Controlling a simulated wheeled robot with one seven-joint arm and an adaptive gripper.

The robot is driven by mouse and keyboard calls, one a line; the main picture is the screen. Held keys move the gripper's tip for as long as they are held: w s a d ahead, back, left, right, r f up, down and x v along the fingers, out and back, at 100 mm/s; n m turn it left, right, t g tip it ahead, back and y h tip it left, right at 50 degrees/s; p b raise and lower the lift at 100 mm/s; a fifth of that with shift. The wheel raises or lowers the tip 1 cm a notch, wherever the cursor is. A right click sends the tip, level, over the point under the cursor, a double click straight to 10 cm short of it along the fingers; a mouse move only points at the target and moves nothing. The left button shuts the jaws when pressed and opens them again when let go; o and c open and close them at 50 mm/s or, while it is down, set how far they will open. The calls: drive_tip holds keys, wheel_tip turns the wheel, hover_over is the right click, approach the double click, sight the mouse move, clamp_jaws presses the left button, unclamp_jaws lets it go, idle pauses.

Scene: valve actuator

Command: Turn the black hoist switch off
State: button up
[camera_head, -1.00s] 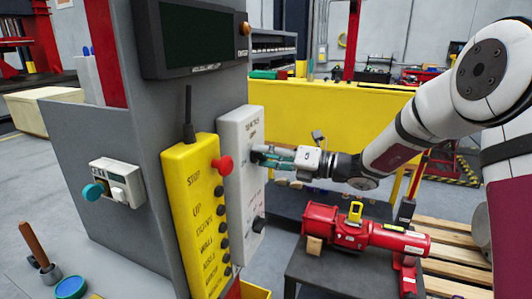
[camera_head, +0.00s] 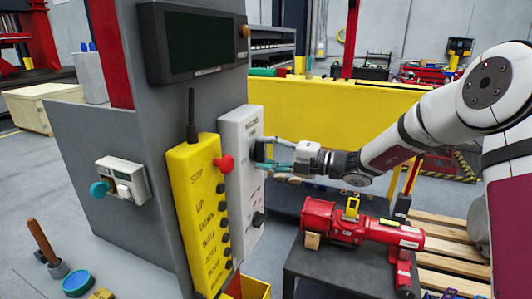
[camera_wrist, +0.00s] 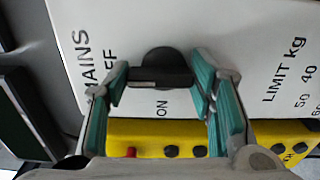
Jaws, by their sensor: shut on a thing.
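The white switch box (camera_head: 240,180) is fixed to the side of the grey cabinet. Its upper black switch (camera_head: 261,150) is a round knob with a raised bar, which also shows in the wrist view (camera_wrist: 163,68). The labels MAINS and OFF stand to its left in that view, and ON stands just below it. My gripper (camera_head: 263,154) has its teal-padded fingers on both ends of the bar, and they also show in the wrist view (camera_wrist: 160,82). In the head view the fingers lie one above the other. The knob's pointer mark cannot be made out.
A yellow button box (camera_head: 200,215) with a red stop button (camera_head: 224,163) hangs left of the switch box. A lower black knob (camera_head: 258,219) sits below my gripper. A red actuator (camera_head: 360,228) lies on a dark table (camera_head: 330,270) at the lower right.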

idle(0.6)
drive_tip(key=o, duration=1.2)
drive_tip(key=shift+c, duration=0.2)
drive_tip(key=v, duration=1.2)
